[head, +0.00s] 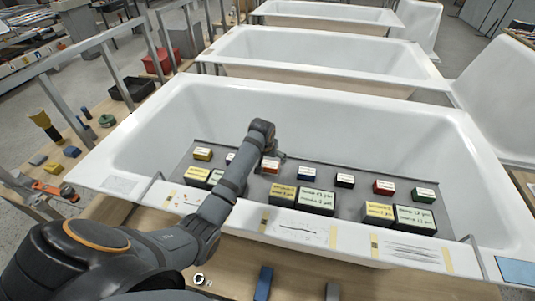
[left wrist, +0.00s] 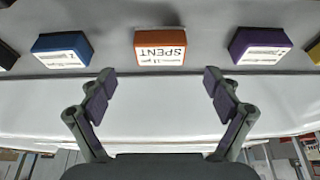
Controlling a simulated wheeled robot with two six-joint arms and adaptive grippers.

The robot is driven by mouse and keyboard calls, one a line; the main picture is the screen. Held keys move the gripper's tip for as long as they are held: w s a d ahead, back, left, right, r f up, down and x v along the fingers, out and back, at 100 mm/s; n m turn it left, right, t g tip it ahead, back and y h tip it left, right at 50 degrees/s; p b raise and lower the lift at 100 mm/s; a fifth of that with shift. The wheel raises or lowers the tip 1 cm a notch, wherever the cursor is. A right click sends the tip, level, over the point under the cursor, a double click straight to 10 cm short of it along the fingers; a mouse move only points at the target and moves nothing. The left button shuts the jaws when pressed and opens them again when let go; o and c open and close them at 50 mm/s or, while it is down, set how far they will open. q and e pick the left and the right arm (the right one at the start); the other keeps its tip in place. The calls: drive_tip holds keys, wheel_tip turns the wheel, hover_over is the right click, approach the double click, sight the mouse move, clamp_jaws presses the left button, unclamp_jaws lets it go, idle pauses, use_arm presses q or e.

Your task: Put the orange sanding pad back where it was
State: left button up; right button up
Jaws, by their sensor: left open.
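The orange sanding pad (head: 270,166) lies on a grey board (head: 325,177) inside the nearest bathtub, in the back row of small pads. In the left wrist view the orange pad (left wrist: 160,46) shows a white label reading "SPENT", upside down. My left gripper (head: 278,156) is right at this pad in the head view and hides part of it. In the left wrist view the left gripper (left wrist: 159,78) is open and empty, with the pad ahead between the lines of its fingers. My right gripper is not in view.
A blue pad (left wrist: 62,48) and a purple pad (left wrist: 262,46) flank the orange one. Black (head: 345,180), red (head: 383,187) and green (head: 423,195) pads continue the row. Larger labelled blocks (head: 317,200) stand in front. The white tub rim (head: 350,245) carries taped sheets.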

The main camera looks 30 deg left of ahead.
use_arm(q)
drive_tip(key=v, duration=0.5)
drive_tip(key=shift+r, duration=0.15)
